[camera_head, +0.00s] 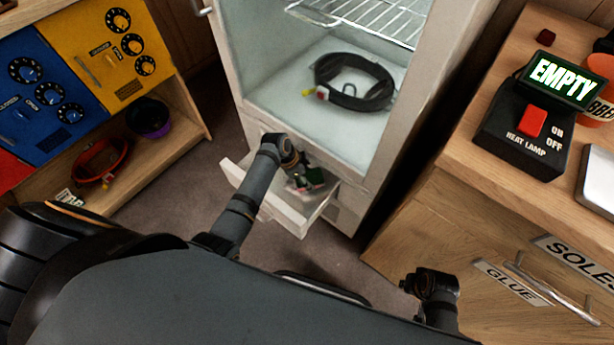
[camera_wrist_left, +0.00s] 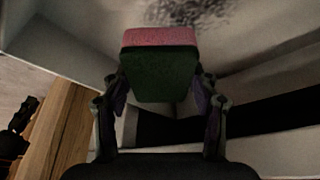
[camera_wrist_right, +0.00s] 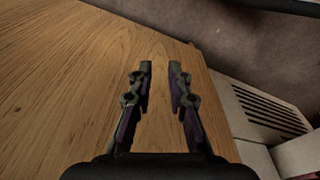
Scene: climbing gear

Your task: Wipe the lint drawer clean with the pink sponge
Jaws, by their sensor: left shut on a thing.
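The lint drawer (camera_head: 297,222) is pulled out at the foot of the white cabinet. My left gripper (camera_head: 304,180) reaches down into it. In the left wrist view it is shut on the pink sponge (camera_wrist_left: 160,38), which has a pink layer and a dark green layer (camera_wrist_left: 160,75). A dark speckled patch of lint (camera_wrist_left: 185,12) shows on the pale drawer surface just beyond the sponge. I cannot tell whether the sponge touches that surface. My right gripper (camera_wrist_right: 160,75) is empty, its fingers apart, over the wooden cabinet's side.
The white cabinet (camera_head: 350,180) stands open above the drawer, with a black harness-like loop (camera_head: 352,98) and a wire rack inside. A wooden counter (camera_head: 470,165) with a heat lamp switch (camera_head: 530,125) is at right. A shelf unit (camera_head: 150,165) is at left.

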